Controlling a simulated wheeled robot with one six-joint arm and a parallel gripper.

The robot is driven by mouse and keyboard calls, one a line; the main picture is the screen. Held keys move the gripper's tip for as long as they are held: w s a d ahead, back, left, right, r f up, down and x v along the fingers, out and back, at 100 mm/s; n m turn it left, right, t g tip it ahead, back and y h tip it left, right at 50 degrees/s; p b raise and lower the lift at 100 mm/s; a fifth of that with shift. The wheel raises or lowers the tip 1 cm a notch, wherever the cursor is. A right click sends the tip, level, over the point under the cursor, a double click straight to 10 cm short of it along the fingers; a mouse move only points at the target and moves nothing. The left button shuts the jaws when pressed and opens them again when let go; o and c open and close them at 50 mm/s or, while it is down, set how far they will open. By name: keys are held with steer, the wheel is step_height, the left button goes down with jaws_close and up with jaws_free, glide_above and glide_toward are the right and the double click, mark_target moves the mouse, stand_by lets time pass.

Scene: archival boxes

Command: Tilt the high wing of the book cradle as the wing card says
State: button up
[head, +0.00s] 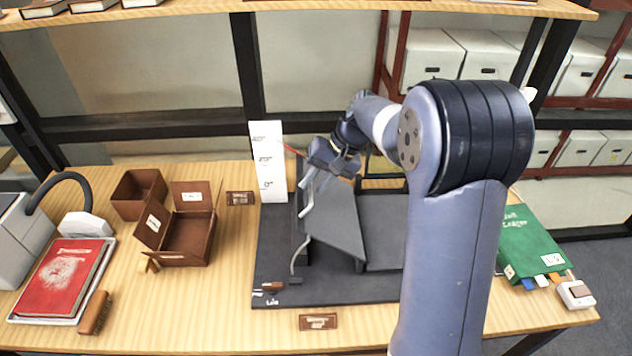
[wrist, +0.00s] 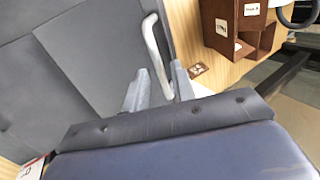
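The book cradle has a dark base (head: 330,293) and grey wings. One wing (head: 335,220) is tilted up steeply at the left. A bent metal handle (wrist: 156,50) stands at its edge. A white scale card (head: 268,162) behind is marked 40, 20 and 0, with a thin red pointer near its upper right. My gripper (head: 318,172) is at the raised wing's upper left. In the wrist view its fingers (wrist: 160,88) are apart, with the handle between them; a gap shows on the left side. A small brown card (head: 318,321) lies in front, its text too small to read.
Brown boxes (head: 185,238), a red book (head: 62,280) and a brush (head: 93,312) lie left. A green book (head: 530,243) lies right. A shelf edge (head: 200,10) runs above.

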steer(key=shift+o, duration=0.4)
steer(key=shift+r, duration=0.1)
steer(key=shift+d+r, duration=0.2)
steer(key=shift+r, duration=0.05)
steer(key=b+v, duration=0.1)
steer(key=v, duration=0.9)
steer(key=p, duration=0.2)
glide_toward(300, 200)
steer(key=shift+h, duration=0.4)
steer(key=x, duration=0.4)
steer(key=shift+a+f, duration=0.25)
steer(key=shift+a, duration=0.15)
steer(key=shift+w+a+f+h, duration=0.1)
steer(key=shift+a+f+h, duration=0.3)
